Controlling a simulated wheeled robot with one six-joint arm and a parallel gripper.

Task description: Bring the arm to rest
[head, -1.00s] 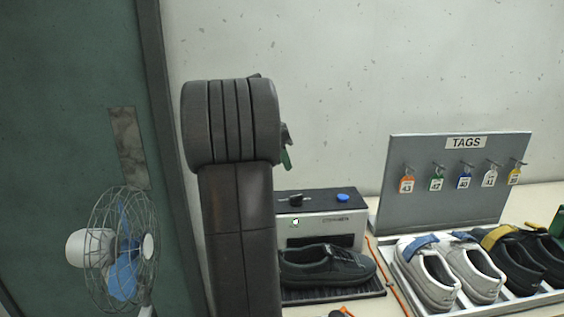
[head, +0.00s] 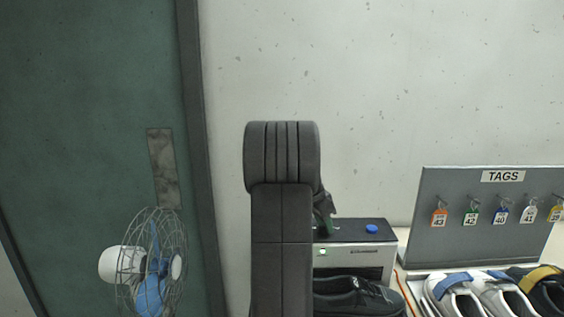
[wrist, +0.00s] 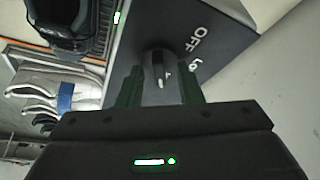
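My gripper (head: 325,215) is mostly hidden behind my dark arm in the head view; one green finger shows over the left of the steamer box (head: 350,258). In the wrist view my gripper (wrist: 161,84) has its two green fingers apart with nothing gripped. The dark round knob (wrist: 157,62) with a white mark lies between and just beyond the fingertips, on the dark panel lettered OFF and Lo. Whether the fingers touch the knob I cannot tell. My arm stands upright and bent over in the middle of the head view.
A blue button (head: 371,229) is on the box top. A dark shoe (head: 352,298) is in front of it. A grey tag board (head: 440,215) with several hanging tags and a row of shoes (head: 500,297) stand right. A wire fan (head: 155,265) is at left.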

